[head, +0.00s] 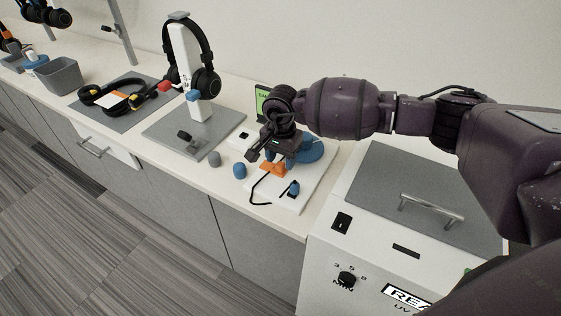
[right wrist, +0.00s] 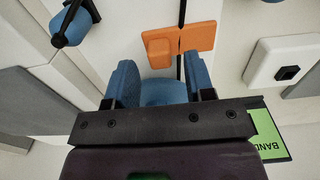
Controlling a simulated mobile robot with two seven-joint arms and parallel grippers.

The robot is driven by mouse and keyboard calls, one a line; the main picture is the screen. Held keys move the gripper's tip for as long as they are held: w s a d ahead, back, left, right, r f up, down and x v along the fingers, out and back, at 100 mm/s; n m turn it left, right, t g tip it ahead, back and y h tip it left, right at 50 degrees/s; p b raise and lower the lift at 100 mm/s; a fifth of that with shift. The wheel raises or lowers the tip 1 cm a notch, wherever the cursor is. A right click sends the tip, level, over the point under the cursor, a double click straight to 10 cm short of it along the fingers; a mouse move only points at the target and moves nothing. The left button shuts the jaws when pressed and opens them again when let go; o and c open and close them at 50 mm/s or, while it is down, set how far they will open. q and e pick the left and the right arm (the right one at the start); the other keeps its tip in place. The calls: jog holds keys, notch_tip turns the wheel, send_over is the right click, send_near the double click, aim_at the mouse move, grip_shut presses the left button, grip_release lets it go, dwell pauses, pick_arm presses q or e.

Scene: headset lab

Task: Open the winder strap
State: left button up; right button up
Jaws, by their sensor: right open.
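An orange strap piece (head: 272,168) lies on a white base board (head: 287,206) at the middle of the bench, near a blue round part (head: 312,150) of the winder. My right gripper (head: 268,148) is open just above and behind the orange piece, over the board. Its jaws (right wrist: 160,85) straddle a blue part, with the orange piece beyond them. I cannot tell whether they touch the blue part. My left gripper is not in view.
A blue knob (head: 293,188) and black cord sit on the board. A headphone stand (head: 188,70) is further left. A white box (head: 345,255) with a handled grey lid stands right, under my arm.

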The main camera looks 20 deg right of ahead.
jog(key=shift+f, duration=0.8)
grip_shut()
